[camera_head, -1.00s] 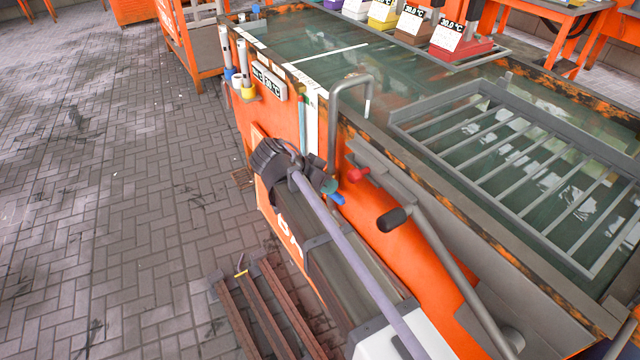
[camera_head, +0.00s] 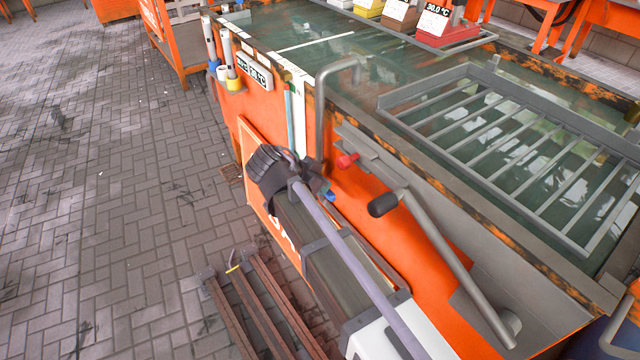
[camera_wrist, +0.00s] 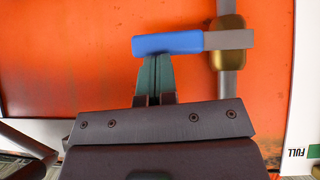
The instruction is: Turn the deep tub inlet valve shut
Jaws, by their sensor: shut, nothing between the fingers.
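The inlet valve has a flat blue handle (camera_wrist: 168,43) on a grey stem and a brass body (camera_wrist: 228,42). The body sits on a vertical grey pipe in front of the orange tub wall. In the wrist view the handle lies crosswise to the pipe. My gripper (camera_wrist: 156,58) is shut and empty; its teal fingertips meet or nearly meet the handle's edge. I cannot tell contact for sure. In the head view, my gripper (camera_head: 322,187) is beside the small blue handle (camera_head: 330,196), below the bent pipe (camera_head: 320,95). The valve body is hidden there.
The deep tub (camera_head: 300,60) holds greenish water and a grey rack (camera_head: 490,135). A red handle (camera_head: 347,160) and a black-gripped lever (camera_head: 383,204) are close right of my gripper. Brown rails (camera_head: 265,305) lie on the floor. The paved floor at left is mostly clear.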

